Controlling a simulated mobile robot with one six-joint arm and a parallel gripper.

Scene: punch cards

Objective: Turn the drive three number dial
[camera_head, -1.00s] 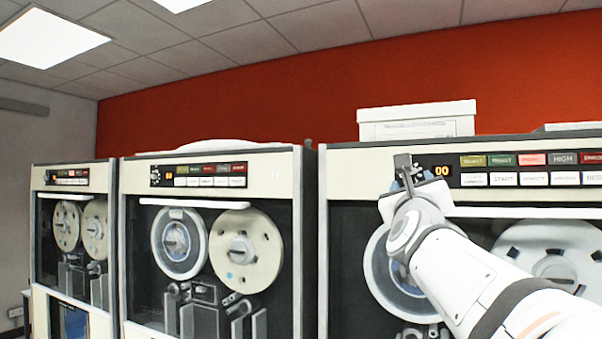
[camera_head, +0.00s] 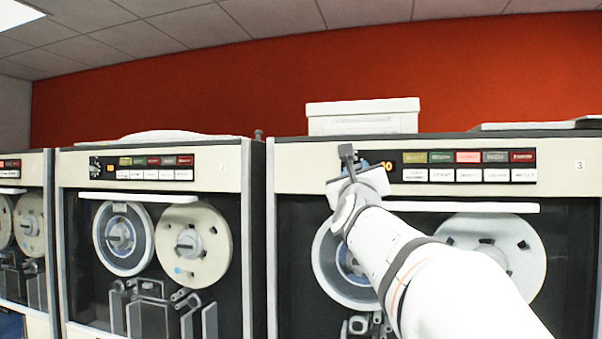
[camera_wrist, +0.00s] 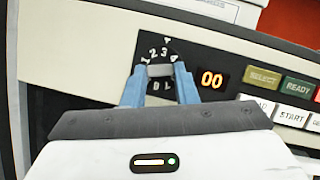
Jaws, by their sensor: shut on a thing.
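The drive three number dial (camera_wrist: 160,70) sits at the top left of the control panel on the tape drive labelled 3 (camera_head: 580,166). In the wrist view its grey knob lies between the two blue fingers of my gripper (camera_wrist: 160,78), which are shut on it. Numbers 1, 2, 3 and more marks ring the knob; the lower part is partly hidden by the fingers. The orange display (camera_wrist: 212,78) to its right reads 00. In the head view my gripper (camera_head: 352,162) covers the dial.
Buttons (camera_head: 468,166) line the panel right of the dial, one lit pink-red. A white box (camera_head: 363,118) stands on top of the cabinet. Tape reels (camera_head: 494,255) are below the panel. A second drive (camera_head: 155,235) stands to the left.

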